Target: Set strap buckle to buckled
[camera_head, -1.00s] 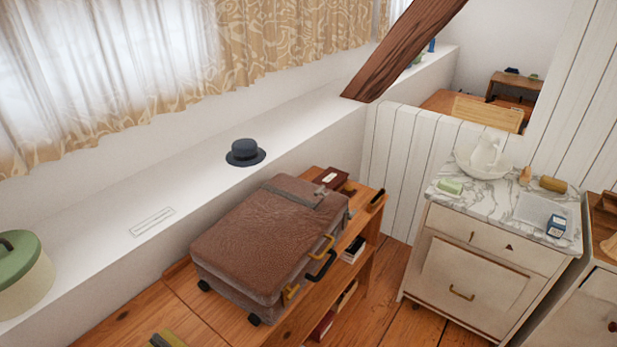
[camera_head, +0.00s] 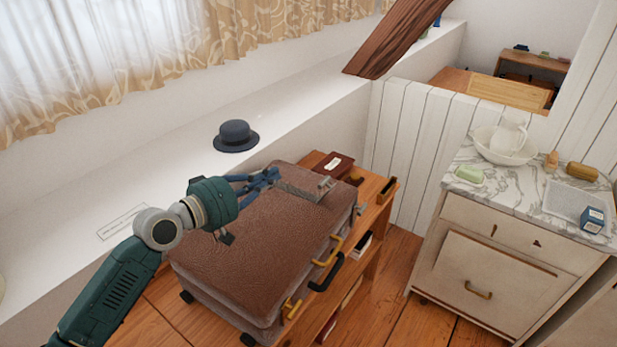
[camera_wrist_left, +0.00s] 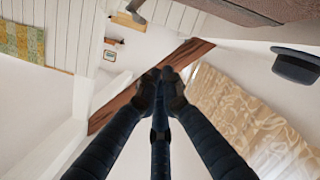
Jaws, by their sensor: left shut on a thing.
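A brown suitcase (camera_head: 255,250) lies flat on the wooden shelf unit, lid down. A grey strap (camera_head: 300,191) crosses its far end, with a small buckle piece (camera_head: 326,184) near the right edge. Whether the buckle is fastened is too small to tell. My left gripper (camera_head: 274,176) is at the strap's left part, above the lid, its fingers shut on the strap. In the left wrist view its fingertips (camera_wrist_left: 161,84) are together; the strap between them is hidden. The suitcase (camera_wrist_left: 225,10) shows there at the top right. My right gripper is out of view.
A dark hat (camera_head: 236,135) sits on the white ledge behind the suitcase. A reddish box (camera_head: 333,164) stands beyond it on the wooden unit (camera_head: 375,215). A marble-topped cabinet (camera_head: 500,215) stands at the right, with open floor between.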

